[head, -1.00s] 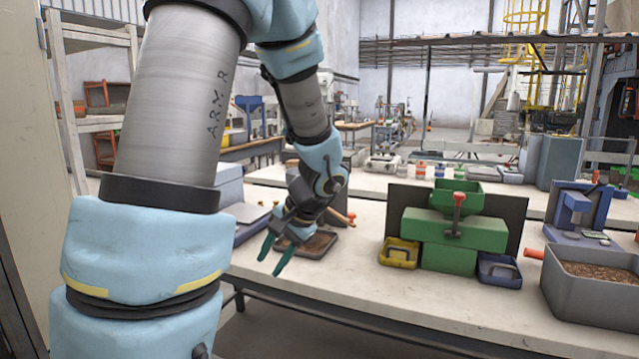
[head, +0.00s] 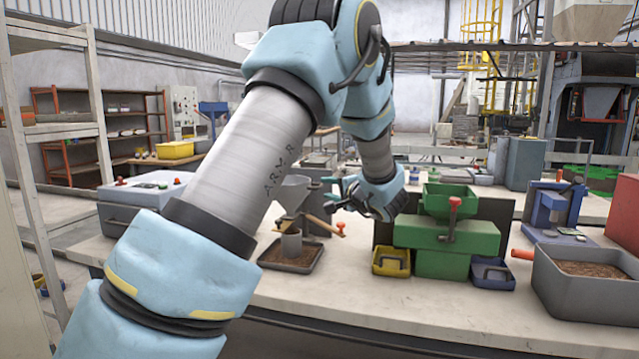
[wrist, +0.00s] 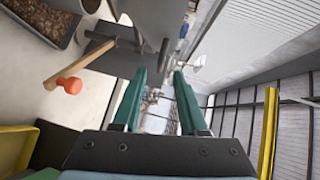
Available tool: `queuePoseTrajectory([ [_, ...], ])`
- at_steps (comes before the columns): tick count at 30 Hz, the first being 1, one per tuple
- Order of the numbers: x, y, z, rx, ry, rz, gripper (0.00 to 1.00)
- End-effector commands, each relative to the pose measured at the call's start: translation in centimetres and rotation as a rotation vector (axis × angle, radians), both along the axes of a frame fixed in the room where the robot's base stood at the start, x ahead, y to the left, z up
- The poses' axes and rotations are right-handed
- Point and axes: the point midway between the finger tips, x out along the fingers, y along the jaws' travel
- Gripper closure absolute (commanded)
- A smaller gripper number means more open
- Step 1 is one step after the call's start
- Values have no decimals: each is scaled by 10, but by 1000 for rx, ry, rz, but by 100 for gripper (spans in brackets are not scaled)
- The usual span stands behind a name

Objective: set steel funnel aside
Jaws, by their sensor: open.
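The steel funnel (head: 292,192) is a grey cone sitting upright on a stand over a dark tray in the head view. In the wrist view a large grey shape at the top, likely the funnel (wrist: 165,18), lies just beyond my fingertips, partly cut off by the frame. My gripper (head: 334,194) is to the right of the funnel at about its height, with its fingers toward it. Its teal fingers are apart with nothing between them, as the wrist view (wrist: 158,85) shows.
A wooden lever with a red knob (head: 340,228) juts right from the stand, below my gripper. The pellet tray (head: 268,263) is under the funnel. A green machine (head: 447,235) with yellow (head: 391,266) and blue bins stands close on the right. The bench front is clear.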

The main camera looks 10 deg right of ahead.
Motion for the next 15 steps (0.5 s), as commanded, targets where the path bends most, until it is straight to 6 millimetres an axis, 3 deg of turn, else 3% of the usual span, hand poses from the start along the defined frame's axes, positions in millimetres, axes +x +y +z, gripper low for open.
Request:
queuePoseTrajectory([
  [6,35,10,-2,1,1,2,58],
  [15,50,14,-7,1,1,0,58],
])
